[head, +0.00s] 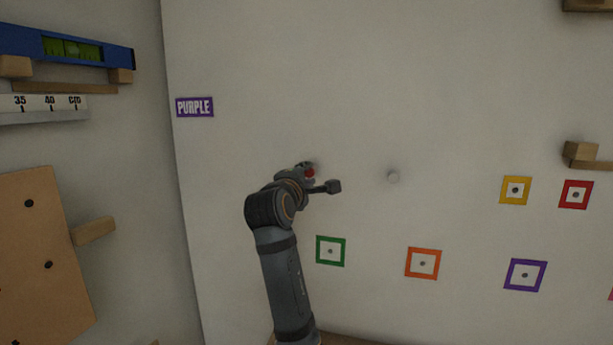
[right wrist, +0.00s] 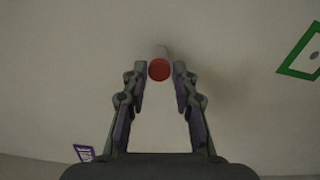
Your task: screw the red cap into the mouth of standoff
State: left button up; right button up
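A red cap (right wrist: 159,69) shows in the right wrist view, its round face toward the camera. A short pale standoff (right wrist: 161,50) shows directly behind it at the wall; I cannot tell how deep the cap sits in its mouth. My right gripper (right wrist: 160,77) has its fingertips on either side of the cap, with thin gaps between. In the head view the red cap (head: 310,173) shows as a small spot by the right gripper (head: 306,169), and the standoff there is hidden. My left gripper is not in view.
Below are a green frame (head: 330,251), an orange frame (head: 423,263) and a purple frame (head: 525,275). A PURPLE label (head: 195,107) is at left. The wall above is clear.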

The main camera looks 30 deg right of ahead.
grip_shut()
jog(key=shift+f+m+b, duration=0.2)
jog(key=shift+m+b, duration=0.4)
jog(key=shift+m, duration=0.5)
jog(key=shift+m+b, duration=0.35)
jog(key=shift+m, duration=0.55)
jog(key=shift+r+m, duration=0.1)
jog(key=shift+m, duration=0.4)
jog(key=shift+r, duration=0.1)
